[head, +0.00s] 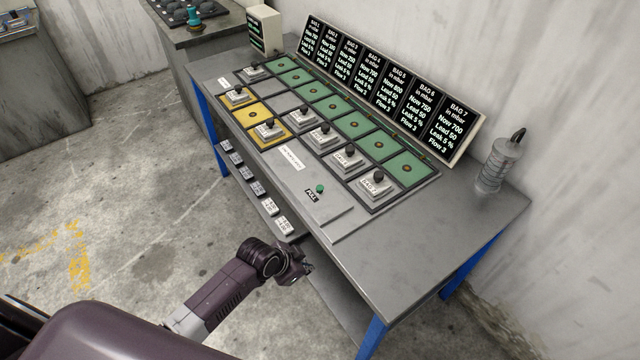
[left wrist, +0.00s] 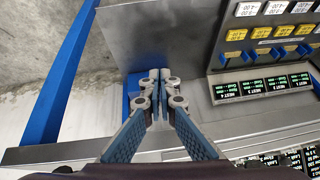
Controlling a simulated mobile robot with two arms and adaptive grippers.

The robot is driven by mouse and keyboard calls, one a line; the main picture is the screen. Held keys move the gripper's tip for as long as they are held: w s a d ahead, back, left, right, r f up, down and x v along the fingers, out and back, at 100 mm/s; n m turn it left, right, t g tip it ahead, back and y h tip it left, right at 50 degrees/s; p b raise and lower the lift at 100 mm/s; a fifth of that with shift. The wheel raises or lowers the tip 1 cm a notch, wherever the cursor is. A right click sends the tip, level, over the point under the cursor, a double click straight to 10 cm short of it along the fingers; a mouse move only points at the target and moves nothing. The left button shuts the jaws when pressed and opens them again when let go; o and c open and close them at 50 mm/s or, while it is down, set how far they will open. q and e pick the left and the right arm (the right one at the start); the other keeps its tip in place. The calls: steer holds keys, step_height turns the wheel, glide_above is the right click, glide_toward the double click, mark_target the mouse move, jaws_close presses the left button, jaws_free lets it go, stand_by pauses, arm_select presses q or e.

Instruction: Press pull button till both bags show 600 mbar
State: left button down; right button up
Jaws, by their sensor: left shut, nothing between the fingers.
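The small green pull button (head: 320,188) stands on the grey table plate beside a black PULL label (head: 311,197). My left gripper (head: 303,270) is near the table's front edge, apart from the button. In the left wrist view its blue fingers (left wrist: 158,84) are closed together with nothing between them. The row of bag displays (head: 381,83) stands along the back of the table. Bag 7 reads Now 700 and Bag 6 Now 750; the farther displays are too small to read surely. My right gripper is out of view.
Several white blocks with black knobs (head: 378,184) sit in framed slots, some green and some yellow (head: 252,112). A grey cylinder (head: 497,165) stands at the table's right end. The table's front right top is clear.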

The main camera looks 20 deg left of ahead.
arm_select(q)
steer(key=d+r, duration=0.1)
steer(key=r, duration=0.2)
steer(key=w+d+r+m, duration=0.1)
steer(key=r, duration=0.2)
steer(key=w+d+r+m, duration=0.1)
steer(key=r, duration=0.2)
steer(key=shift+w+d+r+h+p, duration=0.1)
steer(key=shift+r+h+p, duration=0.15)
steer(key=shift+h+p, duration=0.15)
steer(key=w+r+m, duration=0.1)
steer(key=w+r, duration=0.1)
steer(key=w, duration=0.1)
steer(key=w+a+r+m, duration=0.1)
steer(key=w, duration=0.2)
steer(key=w+a+r+m+t, duration=0.1)
steer(key=w+r, duration=0.1)
steer(key=w, duration=0.1)
steer(key=shift+w+r+h, duration=0.25)
steer(key=shift+r+h, duration=0.05)
steer(key=shift+h, duration=0.1)
step_height(320, 180, up, 8)
steer(key=m+t, duration=0.2)
glide_above(318, 189)
steer(key=shift+r, duration=0.1)
step_height(318, 189, down, 9)
steer(key=b, duration=0.6)
steer(key=shift+b, duration=0.4)
